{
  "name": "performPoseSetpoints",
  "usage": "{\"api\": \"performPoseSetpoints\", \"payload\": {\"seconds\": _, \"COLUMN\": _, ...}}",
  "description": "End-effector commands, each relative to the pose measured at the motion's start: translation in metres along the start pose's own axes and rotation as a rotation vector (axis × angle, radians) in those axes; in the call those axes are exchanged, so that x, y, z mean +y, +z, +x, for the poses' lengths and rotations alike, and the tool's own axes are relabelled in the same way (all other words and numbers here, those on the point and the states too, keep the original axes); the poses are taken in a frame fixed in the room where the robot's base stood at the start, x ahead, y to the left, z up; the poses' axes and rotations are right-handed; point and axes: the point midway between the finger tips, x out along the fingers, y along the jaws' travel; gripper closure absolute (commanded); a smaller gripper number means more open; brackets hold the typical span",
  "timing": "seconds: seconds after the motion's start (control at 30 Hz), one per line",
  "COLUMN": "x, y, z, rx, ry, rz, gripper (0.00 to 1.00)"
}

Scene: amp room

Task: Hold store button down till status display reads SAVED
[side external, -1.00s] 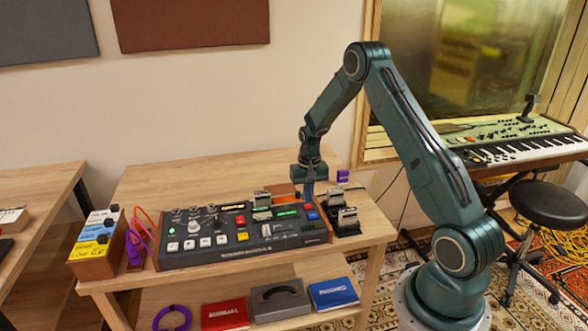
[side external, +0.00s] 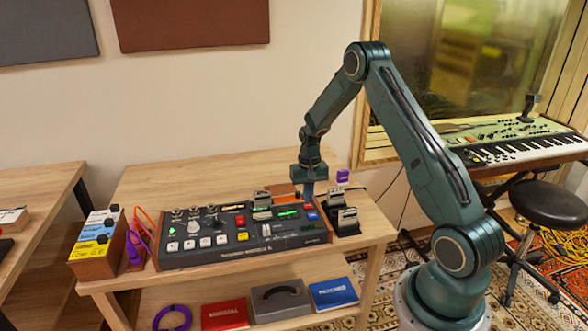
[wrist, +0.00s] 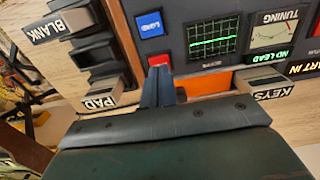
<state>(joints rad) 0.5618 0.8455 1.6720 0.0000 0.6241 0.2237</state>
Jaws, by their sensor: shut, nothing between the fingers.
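The dark console (side external: 190,255) lies on the wooden table. My gripper (side external: 308,198) points down at its back right corner, and its shut, empty fingers (wrist: 160,72) also show in the wrist view. The fingertips are at a red button (wrist: 157,61) and partly cover it; I cannot tell whether they press it. No label reading store is legible. A blue button (wrist: 152,23) sits beside the red one. A lit green screen (wrist: 212,38) shows a trace. Lit panels (wrist: 294,54) show partial words such as "ND LEAD" and "ART IN". I cannot read SAVED anywhere.
An orange surface (wrist: 207,84) lies behind the console. A labelled box (side external: 97,240) and purple cable (side external: 137,245) are at the left.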

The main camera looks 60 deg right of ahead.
Motion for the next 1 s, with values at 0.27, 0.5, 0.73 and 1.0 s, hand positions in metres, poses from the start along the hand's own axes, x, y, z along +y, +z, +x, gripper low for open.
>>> {"api": "performPoseSetpoints", "payload": {"seconds": 0.27, "x": 0.0, "y": 0.0, "z": 0.002, "rx": 0.0, "ry": 0.0, "rz": 0.0, "gripper": 1.0}}
{"api": "performPoseSetpoints", "payload": {"seconds": 0.5, "x": 0.0, "y": 0.0, "z": 0.005, "rx": 0.0, "ry": 0.0, "rz": 0.0, "gripper": 1.0}}
{"api": "performPoseSetpoints", "payload": {"seconds": 0.73, "x": 0.0, "y": 0.0, "z": 0.008, "rx": 0.0, "ry": 0.0, "rz": 0.0, "gripper": 1.0}}
{"api": "performPoseSetpoints", "payload": {"seconds": 1.0, "x": 0.0, "y": 0.0, "z": 0.012, "rx": 0.0, "ry": 0.0, "rz": 0.0, "gripper": 1.0}}
